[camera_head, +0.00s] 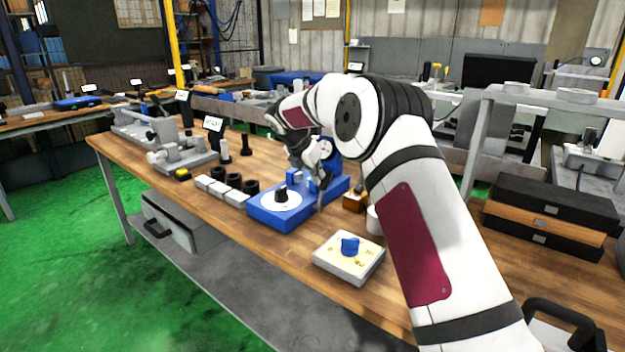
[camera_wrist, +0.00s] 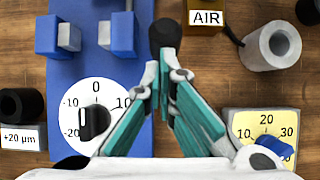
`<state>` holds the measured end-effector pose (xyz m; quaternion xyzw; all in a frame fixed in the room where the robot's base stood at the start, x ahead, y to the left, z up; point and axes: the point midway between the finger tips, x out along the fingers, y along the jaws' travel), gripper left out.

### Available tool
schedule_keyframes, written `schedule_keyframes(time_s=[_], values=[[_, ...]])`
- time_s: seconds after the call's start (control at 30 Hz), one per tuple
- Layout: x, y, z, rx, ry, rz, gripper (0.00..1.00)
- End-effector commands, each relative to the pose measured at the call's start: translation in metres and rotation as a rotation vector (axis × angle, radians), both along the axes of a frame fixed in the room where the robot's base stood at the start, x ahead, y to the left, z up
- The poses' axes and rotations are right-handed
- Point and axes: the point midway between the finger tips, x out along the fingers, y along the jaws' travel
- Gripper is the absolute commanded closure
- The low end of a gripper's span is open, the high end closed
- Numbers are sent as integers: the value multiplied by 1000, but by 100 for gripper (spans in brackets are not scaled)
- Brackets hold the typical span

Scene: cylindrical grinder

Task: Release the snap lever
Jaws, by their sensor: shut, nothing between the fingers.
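A blue gauge base (camera_head: 285,212) stands on the wooden bench, with a white dial and black knob (camera_wrist: 95,122). Two blue blocks with grey faces (camera_wrist: 62,36) rise from it. A black rounded lever end (camera_wrist: 165,36), which looks like the snap lever, shows at the base's right edge in the wrist view. My gripper (camera_wrist: 168,78) is shut and empty, pointing at this lever end. Its fingertips appear right by the lever end; I cannot tell whether they touch. The fingers hide the lower part of the lever. In the head view my wrist hangs over the base's right side.
Black rings and white labelled blocks (camera_head: 222,190) stand left of the base.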

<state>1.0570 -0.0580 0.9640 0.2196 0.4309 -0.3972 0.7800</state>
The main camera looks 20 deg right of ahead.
Motion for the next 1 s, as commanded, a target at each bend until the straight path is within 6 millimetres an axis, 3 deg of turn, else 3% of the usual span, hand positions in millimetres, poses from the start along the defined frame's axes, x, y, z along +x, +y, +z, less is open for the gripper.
schedule_keyframes(time_s=[0.7, 1.0], values=[[2, -4, 1, -3, -2, -1, 100], [-20, 24, 21, -2, -1, 1, 100]])
